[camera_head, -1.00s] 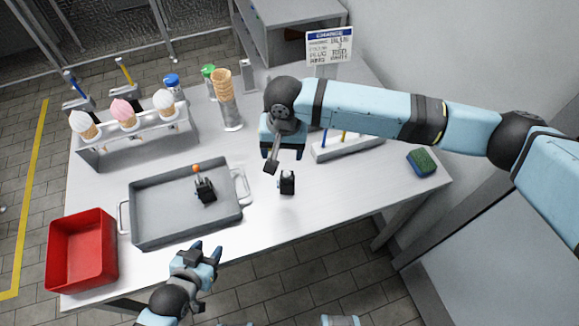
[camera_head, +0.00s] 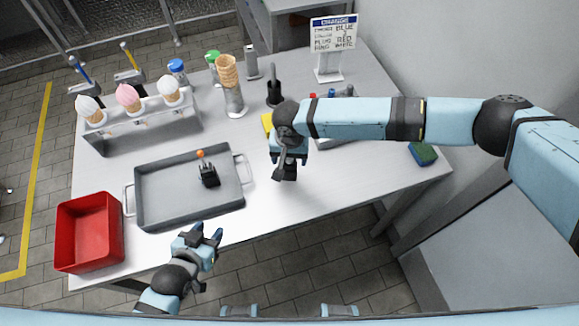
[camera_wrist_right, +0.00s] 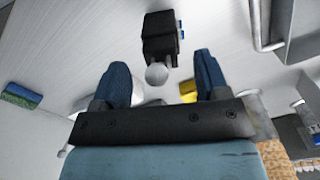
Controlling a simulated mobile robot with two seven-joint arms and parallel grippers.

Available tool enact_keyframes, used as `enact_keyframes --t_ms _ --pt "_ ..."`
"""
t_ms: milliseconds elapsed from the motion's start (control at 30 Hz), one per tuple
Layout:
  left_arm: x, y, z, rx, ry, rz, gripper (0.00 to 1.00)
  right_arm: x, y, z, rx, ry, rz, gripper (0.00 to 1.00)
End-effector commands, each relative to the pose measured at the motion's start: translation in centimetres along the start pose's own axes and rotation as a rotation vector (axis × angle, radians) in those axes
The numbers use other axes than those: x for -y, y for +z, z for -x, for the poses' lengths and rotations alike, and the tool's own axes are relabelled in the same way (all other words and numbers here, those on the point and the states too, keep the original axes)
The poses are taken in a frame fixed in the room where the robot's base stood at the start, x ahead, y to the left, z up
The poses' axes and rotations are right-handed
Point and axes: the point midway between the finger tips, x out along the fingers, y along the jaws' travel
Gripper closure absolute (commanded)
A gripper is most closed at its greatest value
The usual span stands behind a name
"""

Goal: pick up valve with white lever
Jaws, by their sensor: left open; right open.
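A small black block-like valve with a white ball-ended lever (camera_wrist_right: 157,74) stands on the white table in the right wrist view. Its black body (camera_wrist_right: 160,38) is just beyond my open right gripper (camera_wrist_right: 162,70), with the white end between the fingertips and no visible grip. In the head view the black body (camera_head: 289,173) shows just below my right gripper (camera_head: 285,158), which hides its top. Another black valve, with an orange ball-ended lever (camera_head: 208,174), stands in the grey tray (camera_head: 160,217). My left gripper (camera_head: 208,233) is open and empty near the table's front edge.
A red bin (camera_head: 90,233) stands at the front left. The rack of cones (camera_head: 150,130), stacked cones (camera_head: 231,88), a black holder (camera_head: 274,95) and a sign (camera_head: 333,45) stand behind.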

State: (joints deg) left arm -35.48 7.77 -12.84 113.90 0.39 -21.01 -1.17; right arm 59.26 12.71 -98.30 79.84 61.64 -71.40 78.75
Motion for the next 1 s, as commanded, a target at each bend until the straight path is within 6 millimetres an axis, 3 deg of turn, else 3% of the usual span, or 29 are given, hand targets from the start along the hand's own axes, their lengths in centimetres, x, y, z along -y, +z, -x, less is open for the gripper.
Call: enact_keyframes --t_ms 133,400,700,1000 --pt "0.1 -0.2 0.1 -0.002 -0.002 0.001 0.56 0.0 0.1 -1.6 0.001 0.001 -0.001 0.32" --pt "0.1 -0.2 0.1 -0.001 -0.003 0.001 0.56 0.0 0.1 -1.9 0.001 0.000 -0.001 0.32" --pt "0.1 -0.2 0.1 0.000 -0.002 0.002 0.56 0.0 0.0 -1.9 0.001 0.000 -0.001 1.00" --pt "0.0 -0.1 0.1 0.001 -0.002 0.002 0.56 0.0 0.0 -1.7 0.000 -0.001 -0.001 1.00"
